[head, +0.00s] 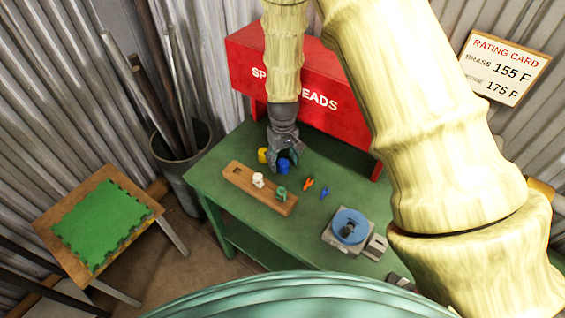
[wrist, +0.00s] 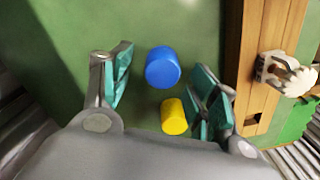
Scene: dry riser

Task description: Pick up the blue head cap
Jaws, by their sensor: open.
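The blue head cap (head: 284,166) stands on the green table, next to a yellow cap (head: 263,155). In the wrist view the blue cap (wrist: 163,67) lies ahead of my gripper, in line with the gap between the fingers. The yellow cap (wrist: 174,117) is closer to the palm, near the right finger. My gripper (head: 286,167) points down over the caps with its fingers apart. It also shows open and empty in the wrist view (wrist: 166,92). I cannot tell the exact height of the fingertips above the table.
A wooden block (head: 240,184) holding a white piece (head: 258,180) and a green piece (head: 281,193) lies beside the caps. Orange (head: 308,183) and blue (head: 324,193) small pieces lie to the right. A red box (head: 320,100) stands behind. A grey device (head: 347,229) sits front right.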

